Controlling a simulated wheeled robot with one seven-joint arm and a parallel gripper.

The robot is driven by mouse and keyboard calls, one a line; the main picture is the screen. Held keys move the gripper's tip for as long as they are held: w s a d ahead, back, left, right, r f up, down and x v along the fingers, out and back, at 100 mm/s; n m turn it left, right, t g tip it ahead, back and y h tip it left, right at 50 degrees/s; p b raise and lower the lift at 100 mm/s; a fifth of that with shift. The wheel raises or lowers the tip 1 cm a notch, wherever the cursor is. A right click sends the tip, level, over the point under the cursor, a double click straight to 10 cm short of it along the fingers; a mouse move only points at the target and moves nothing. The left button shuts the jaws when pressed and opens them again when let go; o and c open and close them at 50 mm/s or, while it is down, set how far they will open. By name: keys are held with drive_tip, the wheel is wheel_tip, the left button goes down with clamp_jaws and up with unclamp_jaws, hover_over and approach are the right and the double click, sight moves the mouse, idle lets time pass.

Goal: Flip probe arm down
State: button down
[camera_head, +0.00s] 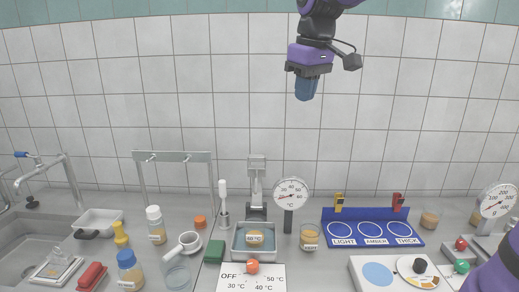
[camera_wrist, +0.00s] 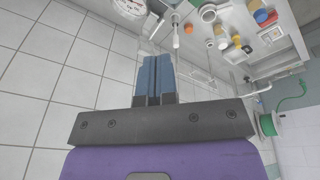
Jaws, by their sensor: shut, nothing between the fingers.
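What looks like the probe arm (camera_head: 256,178) is a grey metal piece standing upright at the back of the counter. Its dark base (camera_head: 257,212) sits just behind a metal tray (camera_head: 240,250) that holds a labelled, tan-filled container (camera_head: 254,238) in blue liquid. A round dial gauge (camera_head: 290,193) stands just right of it. My gripper (camera_head: 305,97) is high in front of the tiled wall, well above and right of the probe arm, touching nothing. In the wrist view its blue fingers (camera_wrist: 154,60) are together and empty.
A jar (camera_head: 309,237) stands right of the tray, and a white stirrer (camera_head: 223,205) stands left. A metal frame (camera_head: 172,156) rises at the back left. The air around my gripper is free.

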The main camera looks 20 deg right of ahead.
drive_tip(key=w+d+f+n+g, duration=0.1)
drive_tip(key=w+f+n+g, duration=0.2)
drive_tip(key=w, duration=1.1)
drive_tip(key=w+d+f+n+g, duration=0.1)
drive_tip(key=w+f+n, duration=0.35)
drive_tip(key=w, duration=0.95)
drive_tip(key=w+f+n+g+y, duration=0.1)
drive_tip(key=w+f, duration=0.6)
drive_tip(key=f, duration=0.1)
drive_tip(key=shift+d+g, duration=0.3)
drive_tip(key=shift+d, duration=0.05)
drive_tip(key=shift+f+n, duration=0.15)
drive_tip(key=shift+n, duration=0.1)
drive_tip(key=x, duration=0.9)
drive_tip(key=shift+f, duration=0.4)
drive_tip(key=shift+s+a, duration=0.1)
drive_tip(key=shift+a, duration=0.05)
